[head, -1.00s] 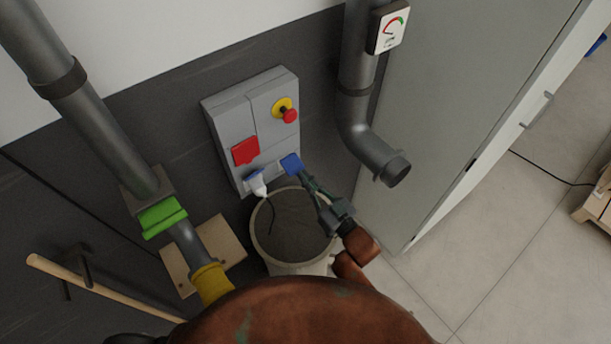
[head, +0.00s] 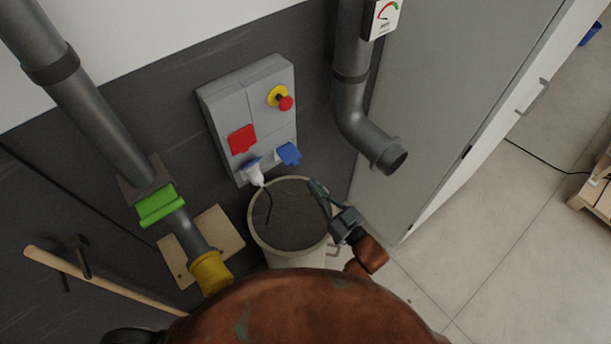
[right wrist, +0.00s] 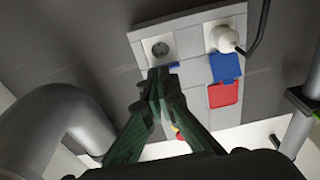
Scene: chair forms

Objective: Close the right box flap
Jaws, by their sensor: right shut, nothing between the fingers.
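The grey wall box (head: 222,100) carries a blue right flap (head: 288,153) at its lower right. In the right wrist view this flap shows as a thin blue edge (right wrist: 172,65) by the fingertips, and the round socket (right wrist: 159,48) beside it is uncovered, so the flap stands open. My right gripper (head: 315,186) is shut and empty, just below and right of the flap in the head view, with a gap there. In the right wrist view its fingertips (right wrist: 163,73) overlap the flap's edge and partly hide it. My left gripper is not in view.
A white plug (head: 255,177) with a dark cable sits in the left socket. A red cover (head: 242,139) and a red button (head: 285,103) are above. A bin (head: 257,236) stands below the box. A grey pipe (head: 352,115) hangs to the right, by a cabinet (head: 450,90).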

